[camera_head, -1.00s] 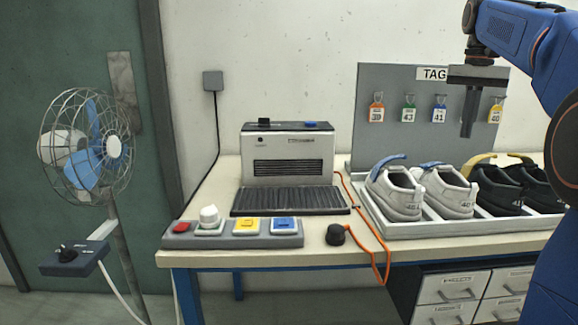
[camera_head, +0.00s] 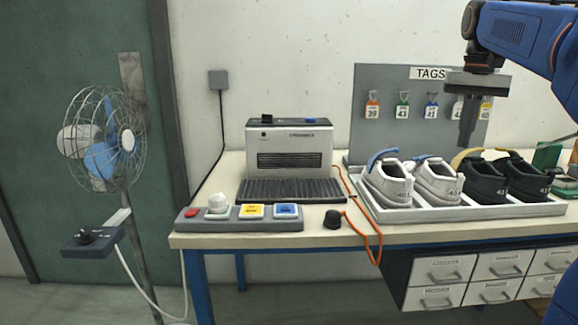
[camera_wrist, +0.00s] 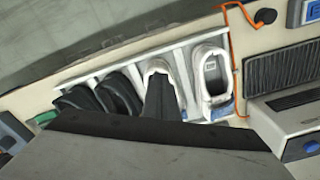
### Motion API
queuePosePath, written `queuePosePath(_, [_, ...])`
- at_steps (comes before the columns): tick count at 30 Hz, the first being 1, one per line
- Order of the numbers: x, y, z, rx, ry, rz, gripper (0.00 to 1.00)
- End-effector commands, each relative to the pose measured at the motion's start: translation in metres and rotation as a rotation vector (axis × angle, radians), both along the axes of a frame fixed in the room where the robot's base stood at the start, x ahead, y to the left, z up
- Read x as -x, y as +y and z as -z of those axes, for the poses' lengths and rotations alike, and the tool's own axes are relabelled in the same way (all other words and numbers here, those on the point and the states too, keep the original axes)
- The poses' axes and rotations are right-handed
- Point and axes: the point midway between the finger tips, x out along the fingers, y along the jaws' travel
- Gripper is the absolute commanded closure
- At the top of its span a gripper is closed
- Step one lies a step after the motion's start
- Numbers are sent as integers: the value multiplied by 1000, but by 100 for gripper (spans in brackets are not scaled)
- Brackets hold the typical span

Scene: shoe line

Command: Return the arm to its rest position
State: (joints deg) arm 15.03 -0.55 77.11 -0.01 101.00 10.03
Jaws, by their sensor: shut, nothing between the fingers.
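My gripper (camera_head: 467,127) hangs down from my blue arm at the upper right of the head view, its fingers together and empty. It is in front of the grey tag board (camera_head: 385,110) and above the white shoe tray (camera_head: 420,213). The tray holds white shoes (camera_head: 388,184) with blue straps on the left and black shoes (camera_head: 484,186) on the right. In the wrist view, part of my own gripper covers the bottom middle, with the white shoes (camera_wrist: 212,75) and black shoes beyond it.
A machine with a black belt (camera_head: 290,190) and a button panel (camera_head: 240,218) stand on the table's left. A black knob-like object (camera_head: 333,219) and orange cable (camera_head: 374,246) lie by the front edge. A fan (camera_head: 103,138) stands left of the table. Drawers (camera_head: 440,270) are below.

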Motion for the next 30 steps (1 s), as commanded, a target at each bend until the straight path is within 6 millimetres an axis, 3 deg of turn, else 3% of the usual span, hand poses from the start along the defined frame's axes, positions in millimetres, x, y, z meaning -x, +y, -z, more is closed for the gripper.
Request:
queuePosePath(8, [37, 28, 25, 14, -49, -61, 100])
queuePosePath(14, [81, 57, 64, 30, -107, -133, 100])
queuePosePath(23, [151, 94, 139, 53, -198, -242, 100])
queuePosePath(30, [209, 115, 212, 69, -271, -328, 100])
